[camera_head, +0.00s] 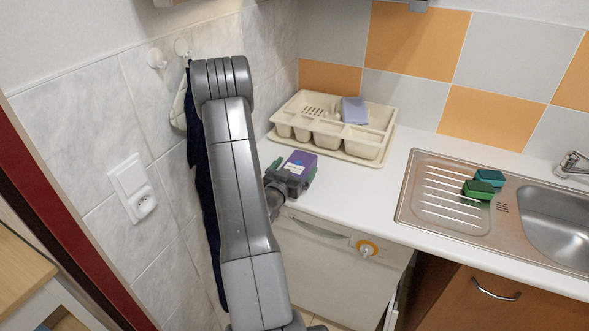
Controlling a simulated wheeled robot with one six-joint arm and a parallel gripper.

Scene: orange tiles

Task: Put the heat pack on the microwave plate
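My grey arm reaches up in front of the wall and bends down to my gripper (288,186), which is over the left end of the white counter. A purple block with a white label (301,165) shows at the gripper, between dark parts. I cannot tell whether it is held or is part of the gripper, and the fingertips are not clear. A flat lavender-blue piece (355,110) leans in the dish rack; I cannot tell whether it or the purple block is the heat pack. No microwave or microwave plate is in view.
The cream dish rack (372,150) stands behind the gripper against the wall. A steel sink (560,228) with green sponges (478,190) is at the right. The white counter (362,192) between rack and sink is clear. A dark cloth (207,210) hangs left of my arm.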

